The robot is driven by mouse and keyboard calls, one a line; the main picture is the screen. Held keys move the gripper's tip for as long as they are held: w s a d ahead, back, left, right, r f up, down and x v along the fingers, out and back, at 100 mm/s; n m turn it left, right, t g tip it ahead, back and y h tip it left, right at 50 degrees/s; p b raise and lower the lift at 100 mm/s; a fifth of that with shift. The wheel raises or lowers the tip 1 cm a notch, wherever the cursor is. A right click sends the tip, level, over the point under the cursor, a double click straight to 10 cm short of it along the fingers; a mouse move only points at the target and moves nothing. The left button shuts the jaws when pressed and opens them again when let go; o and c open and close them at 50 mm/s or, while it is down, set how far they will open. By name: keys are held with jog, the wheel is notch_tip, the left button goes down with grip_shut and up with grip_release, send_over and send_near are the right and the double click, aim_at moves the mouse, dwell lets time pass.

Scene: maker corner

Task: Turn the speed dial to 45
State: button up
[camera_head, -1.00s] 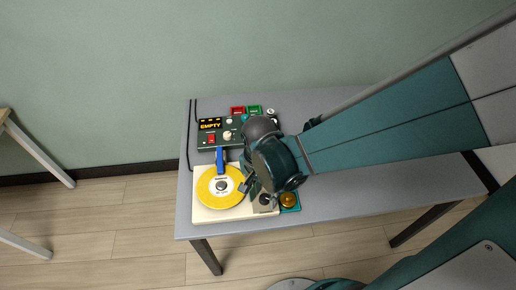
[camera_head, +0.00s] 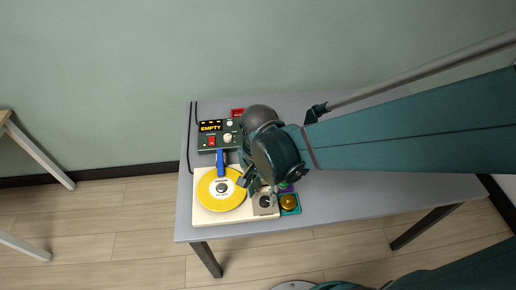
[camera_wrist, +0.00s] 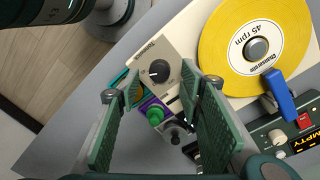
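The speed dial is a black knob (camera_wrist: 159,71) with a small pale mark, on a grey panel of the turntable; it also shows in the head view (camera_head: 265,200). The mark's exact setting is too small to read. The turntable (camera_head: 236,213) has a cream base and a yellow record (camera_wrist: 235,70) labelled 45 rpm. My gripper (camera_wrist: 163,90) is open, with its two green fingers apart and nothing between the tips. In the wrist view the dial lies just beyond the tips, between their lines. In the head view my gripper (camera_head: 256,183) is above and just behind the dial, partly hidden by my wrist.
A blue tonearm piece (camera_wrist: 279,93) reaches over the record. A control box (camera_head: 222,142) reading EMPTY stands behind. Close to the dial are a green knob on a purple base (camera_wrist: 154,113) and a teal box with a gold top (camera_head: 289,205). The table's right side is clear.

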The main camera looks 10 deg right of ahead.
aim_at(266, 198)
notch_tip(266, 198, up, 8)
jog(key=shift+w+a, duration=0.15)
jog(key=shift+a, duration=0.05)
dwell(0.4)
dwell(0.7)
jog(key=w+d+r+n+t, duration=0.1)
jog(key=d+r+n+t, duration=0.6)
jog(key=d, duration=0.8)
jog(key=shift+w+r+n+t+y, duration=0.35)
jog(key=shift+r+n, duration=0.35)
jog(key=shift+r, duration=0.9)
